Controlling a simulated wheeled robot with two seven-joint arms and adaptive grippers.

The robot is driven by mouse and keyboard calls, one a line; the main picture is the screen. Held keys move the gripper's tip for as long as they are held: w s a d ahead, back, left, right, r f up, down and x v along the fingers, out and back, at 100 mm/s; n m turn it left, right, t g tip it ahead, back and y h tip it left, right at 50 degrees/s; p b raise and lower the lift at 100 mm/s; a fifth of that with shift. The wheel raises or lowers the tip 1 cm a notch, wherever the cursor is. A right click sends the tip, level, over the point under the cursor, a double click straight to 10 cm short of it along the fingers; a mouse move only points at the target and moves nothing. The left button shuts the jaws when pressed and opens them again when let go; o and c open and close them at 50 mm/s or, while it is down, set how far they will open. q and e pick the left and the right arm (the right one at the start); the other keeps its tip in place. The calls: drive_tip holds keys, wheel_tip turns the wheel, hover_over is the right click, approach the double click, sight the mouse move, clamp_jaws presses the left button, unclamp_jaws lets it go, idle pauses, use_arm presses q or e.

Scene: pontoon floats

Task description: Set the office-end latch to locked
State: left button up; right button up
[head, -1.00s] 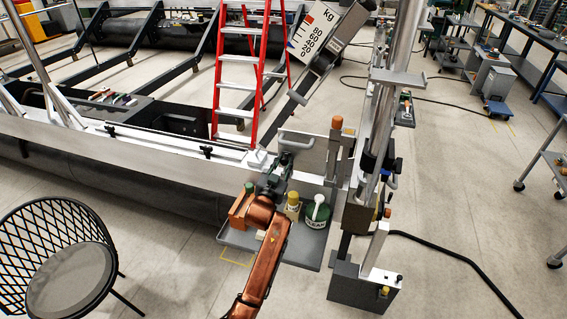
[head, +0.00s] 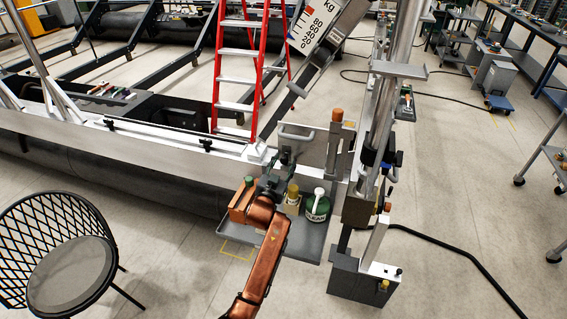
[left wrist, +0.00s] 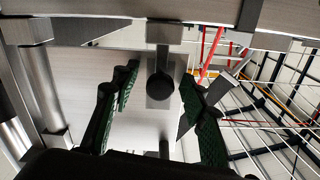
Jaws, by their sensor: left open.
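In the left wrist view a round black knob (left wrist: 160,88) sits on a short upright metal plate against a pale panel (left wrist: 140,120). I take it to be the latch; no label shows which end it belongs to. My left gripper (left wrist: 155,115) is open, its green-padded fingers apart on either side of the knob in the picture. I cannot tell whether they touch it. In the head view my left gripper (head: 284,162) is at the white rail's right end, beside a grey handle-like bracket (head: 297,130), and the knob is hidden there. My right gripper is out of view.
A metal post (head: 377,130) stands to the right, a red ladder (head: 238,65) behind, a mesh chair (head: 65,260) at left.

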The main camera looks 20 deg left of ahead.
use_arm(q)
drive_tip(key=s, duration=1.2)
drive_tip(key=shift+a, duration=0.15)
